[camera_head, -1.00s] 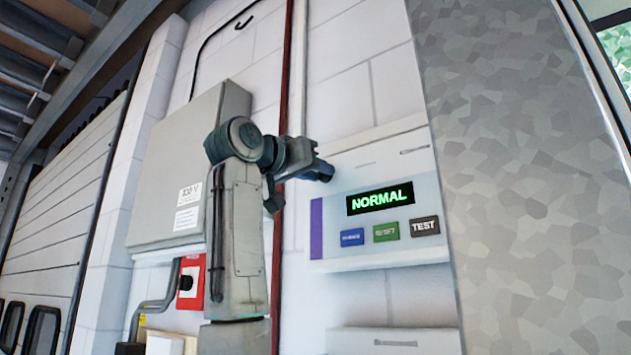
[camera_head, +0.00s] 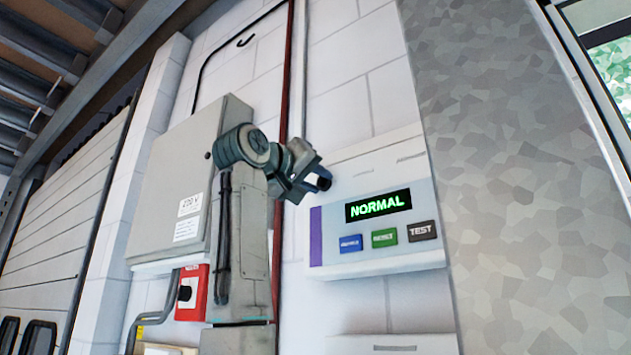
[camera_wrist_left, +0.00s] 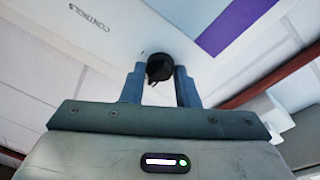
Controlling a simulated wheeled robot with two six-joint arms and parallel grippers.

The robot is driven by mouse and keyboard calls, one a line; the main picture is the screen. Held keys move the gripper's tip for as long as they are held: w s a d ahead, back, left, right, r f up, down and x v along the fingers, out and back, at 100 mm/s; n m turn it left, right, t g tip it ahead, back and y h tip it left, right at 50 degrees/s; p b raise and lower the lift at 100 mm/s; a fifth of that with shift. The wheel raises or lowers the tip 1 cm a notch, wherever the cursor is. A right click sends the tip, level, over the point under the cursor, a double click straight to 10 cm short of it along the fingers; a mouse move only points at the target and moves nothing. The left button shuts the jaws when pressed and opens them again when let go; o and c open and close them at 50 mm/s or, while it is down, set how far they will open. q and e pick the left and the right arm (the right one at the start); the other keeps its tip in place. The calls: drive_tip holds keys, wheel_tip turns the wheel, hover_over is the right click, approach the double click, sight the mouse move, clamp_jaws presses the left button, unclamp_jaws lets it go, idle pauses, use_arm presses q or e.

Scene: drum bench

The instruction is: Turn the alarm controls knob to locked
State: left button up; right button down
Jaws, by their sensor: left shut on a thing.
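The alarm panel (camera_head: 330,256) is a white box on the wall with a green "NORMAL" display (camera_head: 378,205) and blue, green and dark buttons. The black knob (camera_wrist_left: 160,67) sits on its face near the purple stripe (camera_wrist_left: 235,25); in the head view the knob (camera_head: 323,184) shows at the gripper's tip. My left gripper (camera_head: 312,180) is at the panel's upper left. In the left wrist view my left gripper (camera_wrist_left: 160,85) is shut on the knob, one blue finger on each side. The word "CONTROLS" shows nearby; the knob's position marks cannot be read. My right gripper is not in view.
A grey electrical cabinet (camera_head: 170,190) stands left of my arm, with a red switch box (camera_head: 191,293) below it. A red pipe (camera_head: 285,110) runs down the wall behind my wrist. A grey speckled column (camera_head: 510,180) is right of the panel.

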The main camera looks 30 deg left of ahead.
use_arm(q)
drive_tip(key=shift+s+r, duration=0.1)
drive_tip(key=shift+r, duration=0.05)
drive_tip(key=o, duration=1)
drive_tip(key=shift+c, duration=0.2)
drive_tip(key=shift+s+a+f+b, duration=0.1)
drive_tip(key=shift+s+f+b, duration=0.15)
drive_tip(key=shift+b, duration=0.05)
drive_tip(key=s+a+f+b, duration=0.1)
drive_tip(key=s+b, duration=0.4)
drive_tip(key=s, duration=0.5)
drive_tip(key=shift+a, duration=0.25)
